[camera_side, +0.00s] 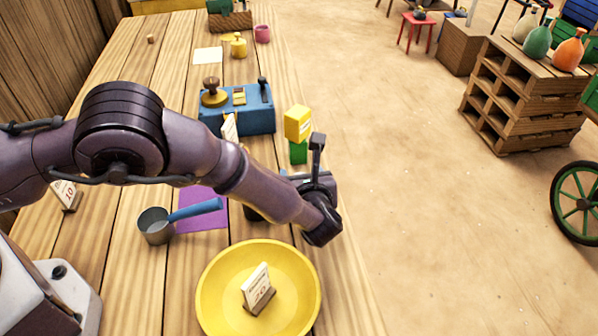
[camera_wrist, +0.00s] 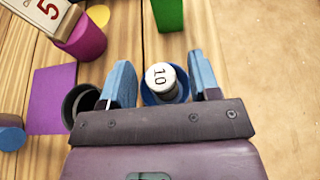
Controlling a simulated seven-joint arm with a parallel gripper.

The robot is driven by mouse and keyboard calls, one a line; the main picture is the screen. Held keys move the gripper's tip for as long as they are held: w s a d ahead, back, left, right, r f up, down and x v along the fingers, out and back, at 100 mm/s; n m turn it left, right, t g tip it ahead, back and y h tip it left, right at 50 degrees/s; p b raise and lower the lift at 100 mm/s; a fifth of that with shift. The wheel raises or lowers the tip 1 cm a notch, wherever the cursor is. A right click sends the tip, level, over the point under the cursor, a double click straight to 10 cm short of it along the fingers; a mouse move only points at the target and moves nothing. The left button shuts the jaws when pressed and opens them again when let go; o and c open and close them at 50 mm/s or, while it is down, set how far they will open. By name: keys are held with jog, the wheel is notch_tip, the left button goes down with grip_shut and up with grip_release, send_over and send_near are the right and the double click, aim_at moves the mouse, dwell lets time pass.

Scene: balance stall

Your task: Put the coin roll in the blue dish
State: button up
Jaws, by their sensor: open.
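The coin roll, a pale cylinder marked 10 (camera_wrist: 161,73), shows in the wrist view between my gripper's two blue fingers. My gripper (camera_wrist: 160,64) is open, with a gap showing on each side of the roll. The blue dish (camera_wrist: 149,97) lies under and around the roll's lower part, so the roll looks to be inside its rim. My palm hides the near part of the dish. In the side view my gripper (camera_side: 292,180) is low over the table's right part, and my arm hides the roll and dish.
A dark cup (camera_wrist: 78,103) stands close left of my left finger. A green block (camera_wrist: 168,14) and magenta cup (camera_wrist: 84,40) are beyond. In the side view, a yellow bowl (camera_side: 210,290) holding a sign, a saucepan (camera_side: 155,228) and a blue box (camera_side: 262,122) stand around. The table's right edge is close.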

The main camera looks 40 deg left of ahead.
jog(key=v, duration=0.9)
jog(key=shift+s+d, duration=0.3)
jog(key=shift+r, duration=0.1)
jog(key=s+a+r+n+g+h, duration=0.2)
jog(key=s+a+r+n+g, duration=0.1)
jog(key=a+r+n, duration=0.55)
jog(key=s+a+r+n+g+h, duration=0.2)
jog(key=a+r+n+g, duration=0.3)
jog(key=a+r, duration=0.65)
jog(key=s+a+r+n+t+h, duration=0.2)
jog(key=s+n, duration=0.4)
jog(key=s, duration=0.3)
jog(key=s+a+r+n+t+h, duration=0.2)
jog(key=s+a+r+n+h, duration=0.1)
jog(key=s+r+n, duration=0.2)
jog(key=s+n, duration=0.2)
jog(key=s, duration=0.2)
jog(key=shift+a+r, duration=0.2)
jog(key=shift+a, duration=0.2)
